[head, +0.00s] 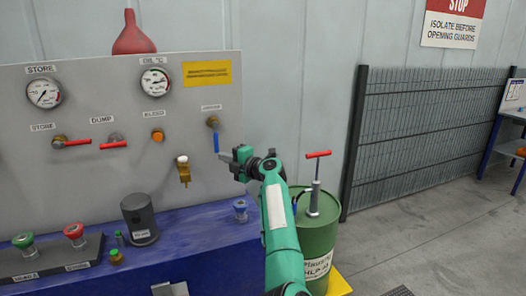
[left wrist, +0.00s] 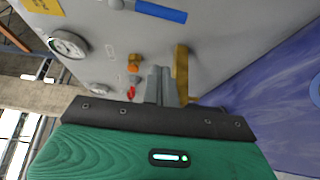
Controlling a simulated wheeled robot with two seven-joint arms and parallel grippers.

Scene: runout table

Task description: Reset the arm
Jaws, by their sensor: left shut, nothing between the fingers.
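My left gripper (head: 222,157) is in front of the grey panel (head: 110,185), at its right side. Its narrow grey fingers are shut together with nothing between them, as the left wrist view (left wrist: 160,84) also shows. A valve with a blue lever (head: 216,141) is just above the fingertips, its lever hanging down. In the left wrist view the blue lever (left wrist: 160,11) lies apart from the fingers. A brass tap (head: 184,172) is left of the gripper in the head view. My green left arm reaches up from the bottom. My right gripper is not in view.
A blue bench (head: 200,240) below the panel carries a dark cup (head: 140,218) and a button box (head: 55,262). A green drum (head: 320,240) with a red-handled pump (head: 317,180) stands right of my arm. Open floor and a mesh fence (head: 420,125) lie further right.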

